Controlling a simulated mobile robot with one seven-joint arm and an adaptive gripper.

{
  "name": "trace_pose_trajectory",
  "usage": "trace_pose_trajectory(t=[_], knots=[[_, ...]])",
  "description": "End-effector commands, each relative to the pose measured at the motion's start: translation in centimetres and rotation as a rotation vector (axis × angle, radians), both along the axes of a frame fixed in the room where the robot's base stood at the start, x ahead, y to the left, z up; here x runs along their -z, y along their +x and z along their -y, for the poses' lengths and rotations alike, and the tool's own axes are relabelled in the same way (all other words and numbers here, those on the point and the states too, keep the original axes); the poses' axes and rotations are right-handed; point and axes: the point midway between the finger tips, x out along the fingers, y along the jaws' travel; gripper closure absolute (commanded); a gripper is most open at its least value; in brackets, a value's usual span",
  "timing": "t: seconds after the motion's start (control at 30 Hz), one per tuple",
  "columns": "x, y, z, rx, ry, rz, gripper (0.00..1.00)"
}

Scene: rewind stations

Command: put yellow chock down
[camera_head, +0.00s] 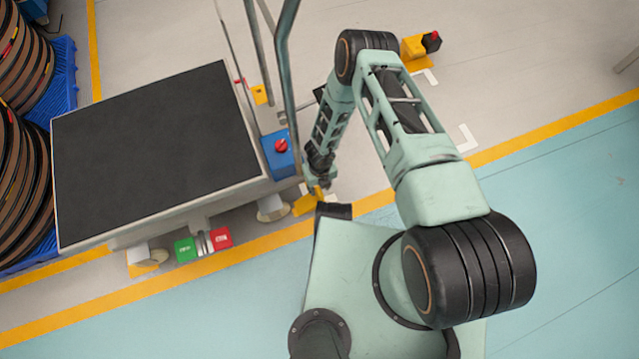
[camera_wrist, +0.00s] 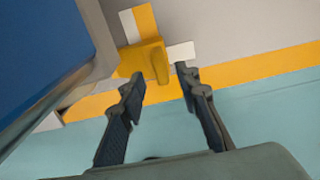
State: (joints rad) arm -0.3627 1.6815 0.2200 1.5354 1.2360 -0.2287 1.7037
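The yellow chock (camera_wrist: 147,61) rests on the floor over the yellow line and white marking, just past my fingertips in the wrist view. It also shows in the head view (camera_head: 304,205), at the lower right corner of the cart and partly behind my gripper (camera_head: 320,187). In the wrist view my gripper (camera_wrist: 160,82) is open, its two black fingers well apart with nothing between them. The chock lies ahead of the fingertips, nearer the left finger. I cannot tell whether that finger touches it.
A cart with a dark top (camera_head: 150,150) stands close on the left, with a blue box with a red button (camera_head: 280,153) at its corner. Metal posts rise beside my arm. Another yellow block with a red top (camera_head: 418,46) is farther back. Floor on the right is clear.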

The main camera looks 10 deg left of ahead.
Motion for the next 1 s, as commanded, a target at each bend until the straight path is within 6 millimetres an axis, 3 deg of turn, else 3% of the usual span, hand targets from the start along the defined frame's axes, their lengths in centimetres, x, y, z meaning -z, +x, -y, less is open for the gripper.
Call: trace_pose_trajectory(t=[0.03,0.1,0.33,1.0], knots=[[-1.8,0.1,0.0,0.000,0.001,0.000,0.70],[-3.3,0.1,0.0,0.000,0.002,0.001,0.70],[-6.6,0.1,0.0,-0.001,0.001,0.000,0.70],[-7.3,0.0,0.0,-0.001,0.001,-0.001,0.70]])
